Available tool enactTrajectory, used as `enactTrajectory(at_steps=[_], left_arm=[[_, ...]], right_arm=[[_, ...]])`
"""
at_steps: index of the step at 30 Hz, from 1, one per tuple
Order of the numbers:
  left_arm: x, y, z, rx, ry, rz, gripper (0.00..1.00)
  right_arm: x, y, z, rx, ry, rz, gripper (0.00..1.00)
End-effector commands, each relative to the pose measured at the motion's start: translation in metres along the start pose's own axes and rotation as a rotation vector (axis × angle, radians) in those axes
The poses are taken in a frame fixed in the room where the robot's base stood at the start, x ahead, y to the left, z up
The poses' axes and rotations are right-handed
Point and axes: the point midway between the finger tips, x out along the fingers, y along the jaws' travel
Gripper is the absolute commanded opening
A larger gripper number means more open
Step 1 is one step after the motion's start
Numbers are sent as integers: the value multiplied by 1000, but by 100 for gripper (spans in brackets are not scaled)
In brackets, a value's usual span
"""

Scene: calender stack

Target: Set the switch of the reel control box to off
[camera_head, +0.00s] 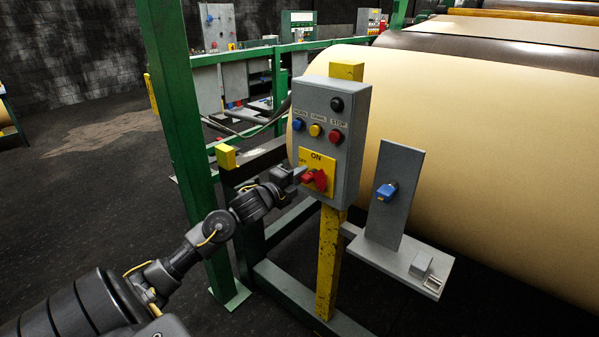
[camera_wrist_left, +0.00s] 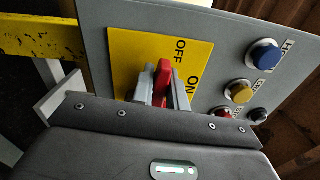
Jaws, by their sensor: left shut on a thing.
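The grey reel control box (camera_head: 322,143) stands on a yellow post. On its yellow plate (camera_head: 317,158), which carries ON at the top and OFF at the left, is the red switch (camera_head: 320,180). My left gripper (camera_head: 301,173) reaches it from the left and is shut on the switch handle. In the left wrist view the red handle (camera_wrist_left: 164,73) stands between the two grey fingers of my gripper (camera_wrist_left: 157,88), with the yellow plate (camera_wrist_left: 127,55) behind it. The fingers partly hide the switch, so its exact angle is hard to tell. My right gripper is not in view.
Blue (camera_head: 298,125), yellow (camera_head: 315,130) and red (camera_head: 335,136) buttons and a black knob (camera_head: 337,104) sit above the switch. A grey bracket with a blue switch (camera_head: 386,191) stands at right. A large tan roll (camera_head: 480,130) is behind; a green post (camera_head: 178,120) stands left.

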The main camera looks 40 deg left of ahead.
Motion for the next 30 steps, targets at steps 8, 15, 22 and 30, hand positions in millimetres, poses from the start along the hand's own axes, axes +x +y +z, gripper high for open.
enactTrajectory(at_steps=[8,15,22,30], left_arm=[[0,2,1,-86,-2,0,0],[0,3,0,-105,-2,0,0],[0,3,0,-104,-2,0,0],[0,3,0,-103,-1,1,36]], right_arm=[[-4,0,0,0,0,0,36],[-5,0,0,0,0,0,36],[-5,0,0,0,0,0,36],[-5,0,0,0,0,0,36]])
